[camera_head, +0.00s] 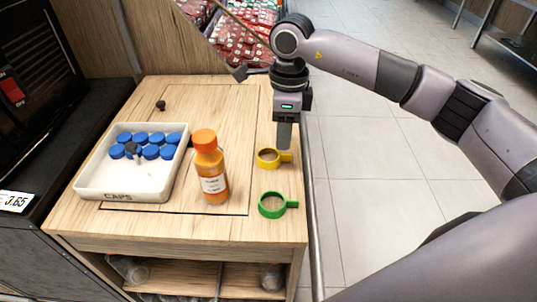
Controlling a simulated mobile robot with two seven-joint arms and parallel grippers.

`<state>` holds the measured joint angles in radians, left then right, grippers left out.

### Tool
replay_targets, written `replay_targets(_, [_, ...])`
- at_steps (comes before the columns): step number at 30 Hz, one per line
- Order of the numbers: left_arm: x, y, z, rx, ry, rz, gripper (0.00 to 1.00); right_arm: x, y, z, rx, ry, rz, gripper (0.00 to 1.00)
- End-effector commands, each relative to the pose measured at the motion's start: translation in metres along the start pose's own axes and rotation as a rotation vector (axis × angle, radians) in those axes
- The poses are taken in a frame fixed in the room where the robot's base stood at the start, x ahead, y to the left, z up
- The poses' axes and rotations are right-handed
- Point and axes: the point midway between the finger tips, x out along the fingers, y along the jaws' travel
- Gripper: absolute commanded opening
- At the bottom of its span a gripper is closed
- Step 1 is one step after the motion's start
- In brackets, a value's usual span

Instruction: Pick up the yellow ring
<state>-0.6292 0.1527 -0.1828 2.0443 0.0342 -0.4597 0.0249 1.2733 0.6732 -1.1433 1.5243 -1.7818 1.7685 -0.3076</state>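The yellow ring (267,165) lies on the wooden cabinet top near its right edge, its short handle pointing right. My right gripper (285,148) points down from above, with its tip just over or at the handle. I cannot tell whether it touches the handle, and I see the fingers edge-on, so their gap does not show. A green ring (265,214) of similar shape lies nearer the front, its handle also to the right.
An orange juice bottle (210,175) with an orange cap stands upright left of the rings. A white tray (125,190) marked CAPS holds several blue caps. The wooden top (230,222) has a bare strip along the front. Floor lies to the right.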

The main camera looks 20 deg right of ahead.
Motion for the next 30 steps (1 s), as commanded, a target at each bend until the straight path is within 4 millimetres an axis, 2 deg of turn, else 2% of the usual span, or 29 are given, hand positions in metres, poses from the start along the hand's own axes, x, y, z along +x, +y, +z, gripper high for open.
replay_targets(3, [0.002, 0.0, 0.003, 0.0, -0.004, 0.001, 0.93, 0.0, -0.008, -0.009, 0.009, 0.035, -0.028, 0.35])
replay_targets(11, [0.002, 0.0, 0.007, -0.001, -0.009, 0.001, 0.93, 0.023, -0.009, -0.01, 0.009, 0.036, -0.028, 0.35])
replay_targets(20, [0.004, 0.001, 0.015, -0.002, -0.015, 0.003, 0.93, 0.065, -0.012, -0.012, 0.008, 0.035, -0.026, 0.35])
replay_targets(27, [0.004, 0.001, 0.014, -0.002, -0.014, 0.003, 0.93, 0.067, -0.012, -0.012, 0.008, 0.034, -0.028, 0.35])
replay_targets(29, [0.004, 0.001, 0.014, -0.002, -0.013, 0.003, 0.93, 0.067, -0.012, -0.012, 0.008, 0.034, -0.028, 0.19])
replay_targets(30, [0.004, 0.001, 0.014, -0.002, -0.013, 0.003, 0.93, 0.067, -0.012, -0.012, 0.008, 0.034, -0.028, 0.06])
